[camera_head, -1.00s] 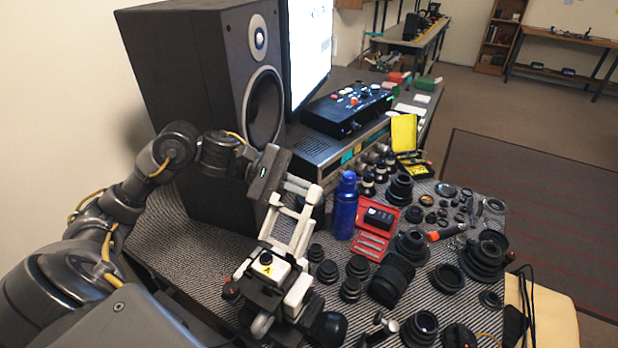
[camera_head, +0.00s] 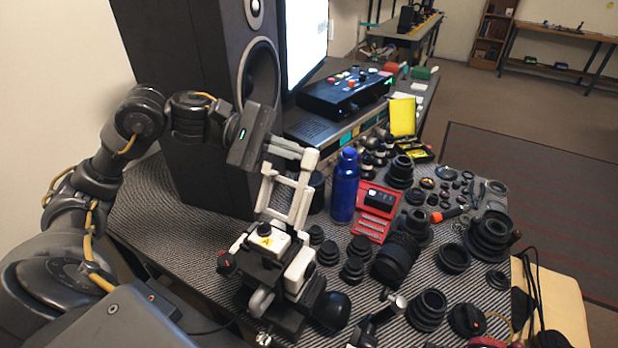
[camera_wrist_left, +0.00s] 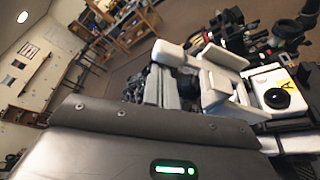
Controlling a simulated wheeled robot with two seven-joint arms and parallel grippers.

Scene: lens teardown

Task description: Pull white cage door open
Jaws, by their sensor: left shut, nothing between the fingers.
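The white cage door (camera_head: 298,200) is an open rectangular frame that stands raised above a black device with a white block marked "A" (camera_head: 266,241). In the left wrist view, white bars of the cage (camera_wrist_left: 213,88) show beyond the gripper body. My left gripper (camera_head: 290,151) is shut and empty, with its grey fingers beside the top of the white frame. I cannot tell whether they touch it. My right gripper is not in view.
A tall black speaker (camera_head: 190,110) stands close behind my left arm. A blue bottle (camera_head: 345,187) and a red case (camera_head: 374,212) stand right of the cage. Several black lens parts (camera_head: 397,258) crowd the striped table mat (camera_head: 160,212).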

